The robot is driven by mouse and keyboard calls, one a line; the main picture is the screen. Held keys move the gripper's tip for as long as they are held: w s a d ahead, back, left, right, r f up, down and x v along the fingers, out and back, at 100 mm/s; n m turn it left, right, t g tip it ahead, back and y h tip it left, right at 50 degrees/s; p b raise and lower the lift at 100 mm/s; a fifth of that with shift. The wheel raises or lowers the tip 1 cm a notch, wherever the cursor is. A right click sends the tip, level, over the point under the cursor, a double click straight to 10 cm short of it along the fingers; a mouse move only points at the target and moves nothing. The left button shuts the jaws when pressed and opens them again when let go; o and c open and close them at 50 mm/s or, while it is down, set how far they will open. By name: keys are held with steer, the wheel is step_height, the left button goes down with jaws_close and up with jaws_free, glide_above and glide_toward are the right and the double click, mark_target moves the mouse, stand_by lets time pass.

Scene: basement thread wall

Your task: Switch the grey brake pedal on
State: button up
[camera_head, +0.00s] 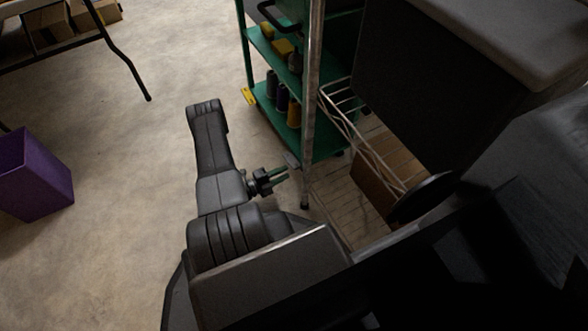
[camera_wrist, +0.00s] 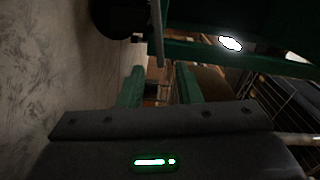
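A small grey plate (camera_head: 291,160), which looks like the brake pedal, sits low by the metal post of the green cart (camera_head: 268,103).
Thread spools (camera_head: 282,97) stand on the cart's lower shelf. A wire rack (camera_head: 365,145) and a dark cabinet (camera_head: 430,80) crowd the right. The floor (camera_head: 120,220) between is clear.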

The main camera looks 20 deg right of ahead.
mark_target(294, 167)
steer(key=shift+w+d+b, duration=0.2)
steer(key=shift+d+b, duration=0.35)
steer(key=shift+d, duration=2.15)
jaws_close()
